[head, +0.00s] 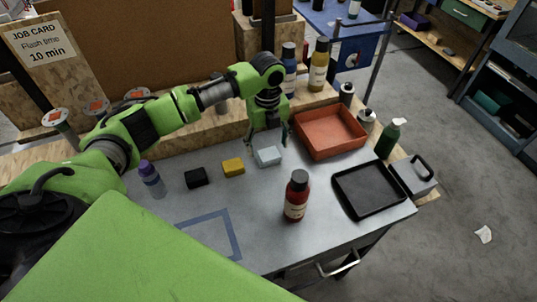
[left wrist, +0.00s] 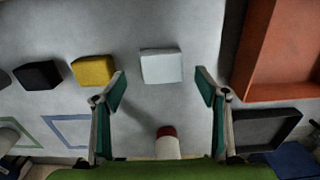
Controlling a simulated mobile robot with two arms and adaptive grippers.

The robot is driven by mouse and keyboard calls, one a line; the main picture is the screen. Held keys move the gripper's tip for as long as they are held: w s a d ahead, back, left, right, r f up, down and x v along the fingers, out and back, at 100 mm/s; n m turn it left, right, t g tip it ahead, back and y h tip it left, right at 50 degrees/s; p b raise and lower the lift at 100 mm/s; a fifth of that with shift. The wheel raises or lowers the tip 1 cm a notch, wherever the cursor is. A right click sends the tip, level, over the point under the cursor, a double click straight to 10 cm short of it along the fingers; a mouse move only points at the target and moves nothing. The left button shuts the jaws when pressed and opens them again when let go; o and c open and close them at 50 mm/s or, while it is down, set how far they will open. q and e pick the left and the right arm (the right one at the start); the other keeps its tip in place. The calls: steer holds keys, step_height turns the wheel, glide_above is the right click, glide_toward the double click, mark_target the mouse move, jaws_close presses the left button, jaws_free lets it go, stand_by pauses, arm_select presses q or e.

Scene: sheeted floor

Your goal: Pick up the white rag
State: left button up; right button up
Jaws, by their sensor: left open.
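The white rag (head: 268,156) is a small pale folded block lying on the grey table, to the right of a yellow block. In the left wrist view the white rag (left wrist: 161,66) lies just beyond the fingertips, centred between them. My left gripper (head: 267,142) points down over the rag with its fingers spread. It is open and empty in the left wrist view (left wrist: 161,80), with one finger on each side. Whether the fingers touch the table cannot be told. My right gripper is not in view.
A yellow block (head: 233,167) and a black block (head: 196,177) lie left of the rag. An orange-red bin (head: 331,133) stands close on the right. The table's front left is clear.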

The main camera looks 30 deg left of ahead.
mark_target(268, 154)
arm_select(q)
steer(key=shift+d+f, duration=0.1)
steer(key=shift+f, duration=1.5)
steer(key=c, duration=1.2)
steer(key=shift+r, duration=0.1)
